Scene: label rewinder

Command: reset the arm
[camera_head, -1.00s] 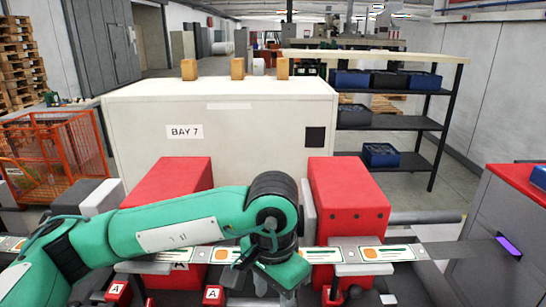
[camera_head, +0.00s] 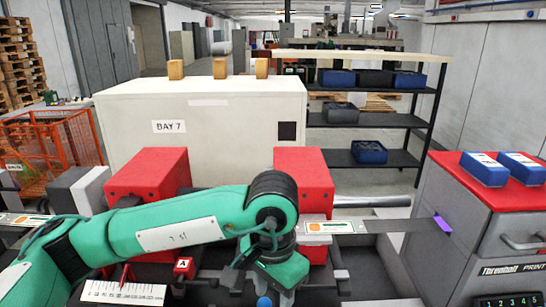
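My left arm, green with dark joints, comes in from the left and bends down in front of the rewinder. My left gripper (camera_head: 272,292) points down at the bottom centre; its fingertips are cut off or hidden, so I cannot tell if it is open. A small blue round part (camera_head: 264,301) shows beside it. Behind the arm stand the rewinder's left red block (camera_head: 150,170) and right red block (camera_head: 305,180). A label strip (camera_head: 330,227) runs behind my wrist to the right. My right gripper is not in view.
A grey printer cabinet (camera_head: 470,225) with a red top stands at the right, bearing two blue trays (camera_head: 484,169). A small red block marked A (camera_head: 184,265) and a white ruler plate (camera_head: 122,292) lie near the front. The white BAY 7 cabinet (camera_head: 215,145) stands behind.

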